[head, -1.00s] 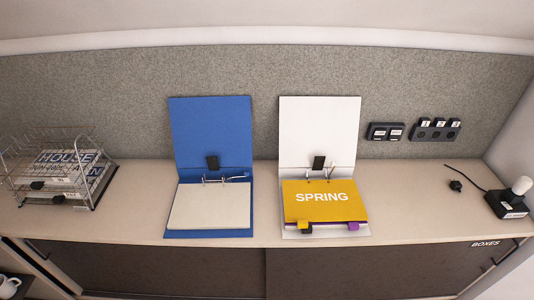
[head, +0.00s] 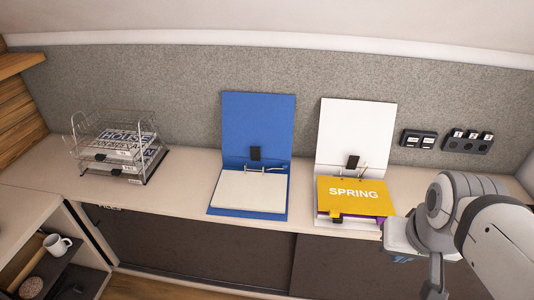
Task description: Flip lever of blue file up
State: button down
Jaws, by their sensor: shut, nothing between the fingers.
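The blue file (head: 258,125) lies open on the cabinet top, its cover standing against the grey panel. A stack of blank paper (head: 250,190) lies in its lower half. The lever (head: 265,169) of the blue file is a thin metal bar at the ring mechanism, by the top edge of the paper. A black clip (head: 255,153) sits just above it. Part of my arm shows at the lower right, in front of the cabinet and well to the right of the blue file. My gripper's fingertips are not visible.
A white file (head: 350,125) with a yellow SPRING divider (head: 355,194) stands between the blue file and my arm. A wire tray rack (head: 120,145) is at the left. Socket blocks (head: 468,141) are on the panel. The cabinet top is bare between rack and blue file.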

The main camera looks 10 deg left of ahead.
aim_at(285, 166)
jog(key=u, duration=0.05)
jog(key=i, duration=1)
